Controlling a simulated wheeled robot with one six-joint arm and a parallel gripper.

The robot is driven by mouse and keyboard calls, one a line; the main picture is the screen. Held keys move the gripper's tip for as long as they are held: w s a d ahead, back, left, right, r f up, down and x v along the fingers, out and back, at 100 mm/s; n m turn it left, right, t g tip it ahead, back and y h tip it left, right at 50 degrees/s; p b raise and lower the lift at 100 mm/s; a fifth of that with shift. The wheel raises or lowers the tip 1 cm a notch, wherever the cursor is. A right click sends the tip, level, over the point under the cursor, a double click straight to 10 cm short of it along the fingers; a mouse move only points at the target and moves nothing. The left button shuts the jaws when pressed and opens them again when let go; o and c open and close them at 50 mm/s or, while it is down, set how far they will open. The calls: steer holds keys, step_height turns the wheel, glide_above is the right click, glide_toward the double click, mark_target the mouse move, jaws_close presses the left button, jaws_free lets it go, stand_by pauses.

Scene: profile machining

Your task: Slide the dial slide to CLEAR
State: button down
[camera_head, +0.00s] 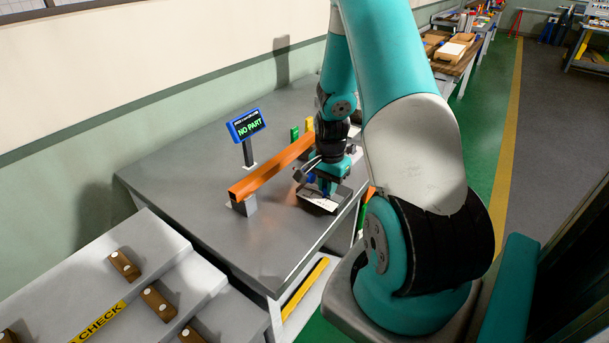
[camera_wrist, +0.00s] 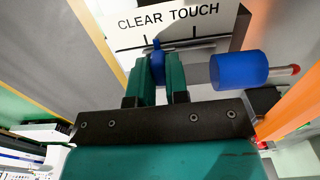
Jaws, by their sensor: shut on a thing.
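The dial slide shows in the wrist view as a small blue tab (camera_wrist: 157,46) between the teal fingertips of my gripper (camera_wrist: 160,65). My gripper is shut on this tab. A white plate (camera_wrist: 222,32) beyond it reads CLEAR on the left and TOUCH on the right, with a black mark under each word. The tab stands between the marks, close to the CLEAR mark. A blue barrel (camera_wrist: 238,70) with a red-tipped rod lies right of the fingers. In the head view my gripper (camera_head: 325,186) is low over the white plate (camera_head: 318,201), hiding much of the slide.
A long orange bar (camera_head: 268,169) lies on supports across the grey table (camera_head: 165,172), left of my gripper. A display (camera_head: 246,125) behind it reads NO PART. Green and yellow pieces stand near the bar's far end. The table's left part is clear.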

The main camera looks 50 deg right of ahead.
steer(key=shift+s, duration=0.4)
steer(key=c, duration=0.9)
jaws_free()
steer(key=shift+s, duration=0.1)
steer(key=shift+r, duration=0.1)
steer(key=shift+r+p, duration=2.45)
steer(key=shift+r, duration=0.5)
